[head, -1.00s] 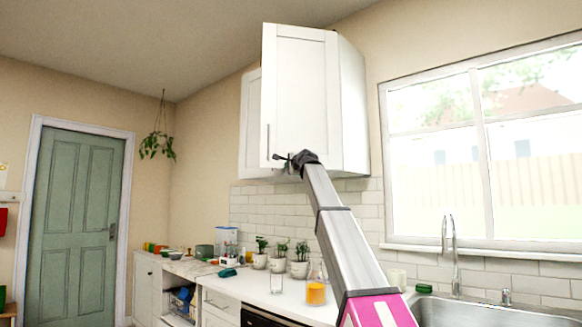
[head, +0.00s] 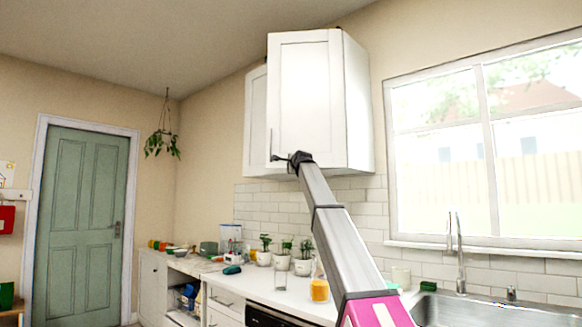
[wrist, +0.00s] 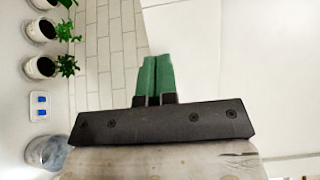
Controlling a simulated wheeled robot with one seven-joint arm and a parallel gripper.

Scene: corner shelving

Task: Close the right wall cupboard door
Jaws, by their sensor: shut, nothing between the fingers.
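The right wall cupboard door (head: 305,85) is a white framed panel with a slim handle near its lower left edge. In the head view it lies flush or nearly flush with the cupboard's front; I cannot tell if a small gap is left. My gripper (head: 279,158) is at the door's lower part, in front of it, pointing left near the handle. I cannot tell whether it touches the door. In the wrist view, its green fingers (wrist: 157,75) are together and empty, beside a white cupboard surface (wrist: 225,60).
A second white cupboard (head: 255,120) stands to the left, partly hidden. Below are the counter (head: 255,283) with potted plants (head: 282,255) and an orange-filled glass (head: 320,290), and the sink (head: 465,312). A window (head: 490,150) is at the right.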

